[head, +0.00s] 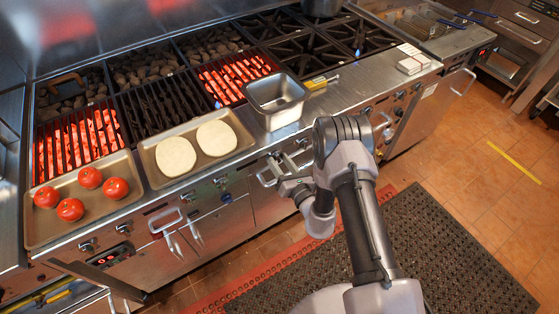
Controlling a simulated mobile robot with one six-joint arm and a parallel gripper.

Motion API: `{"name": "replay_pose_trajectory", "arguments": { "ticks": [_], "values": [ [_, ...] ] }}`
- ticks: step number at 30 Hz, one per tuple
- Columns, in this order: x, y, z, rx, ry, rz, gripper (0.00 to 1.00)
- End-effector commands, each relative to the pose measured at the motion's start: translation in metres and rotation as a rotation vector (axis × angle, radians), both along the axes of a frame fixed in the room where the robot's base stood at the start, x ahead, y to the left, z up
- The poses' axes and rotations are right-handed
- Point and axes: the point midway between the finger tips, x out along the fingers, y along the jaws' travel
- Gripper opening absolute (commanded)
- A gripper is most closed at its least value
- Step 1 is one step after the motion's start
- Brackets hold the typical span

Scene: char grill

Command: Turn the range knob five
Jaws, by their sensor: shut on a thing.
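My gripper (277,168) is at the front panel of the range (245,172), below the metal pan, with its jaws closed around a knob. Counting from the left along the panel, this is range knob five (275,156). The fingers hide most of it, so its turn angle cannot be read. Other knobs show to the left (220,181) and to the right (302,143) of the gripper.
A tray with tomatoes (70,209) and a tray with two flatbreads (175,156) lie along the counter's front. A metal pan (275,98) stands above the gripper. Oven handles (165,222) stick out below the panel. A dark mat (430,250) covers the floor.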

Motion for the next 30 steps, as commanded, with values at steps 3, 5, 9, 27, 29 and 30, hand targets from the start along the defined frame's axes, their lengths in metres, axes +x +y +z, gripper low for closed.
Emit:
{"name": "replay_pose_trajectory", "arguments": {
  "ticks": [3, 5, 9, 27, 29, 30],
  "values": [
    [0.0009, 0.0002, 0.0017, 0.059, 0.036, 0.0, 0.03],
    [0.0009, 0.0003, 0.0018, 0.085, 0.053, 0.0, 0.03],
    [0.001, 0.0002, 0.0021, 0.131, 0.085, 0.0, 0.03],
    [0.0011, 0.0004, 0.0023, 0.178, 0.115, 0.0, 0.03],
    [0.0011, 0.0004, 0.0023, 0.178, 0.115, 0.0, 0.03],
    [0.0011, 0.0004, 0.0023, 0.178, 0.115, 0.0, 0.49]
  ]
}}
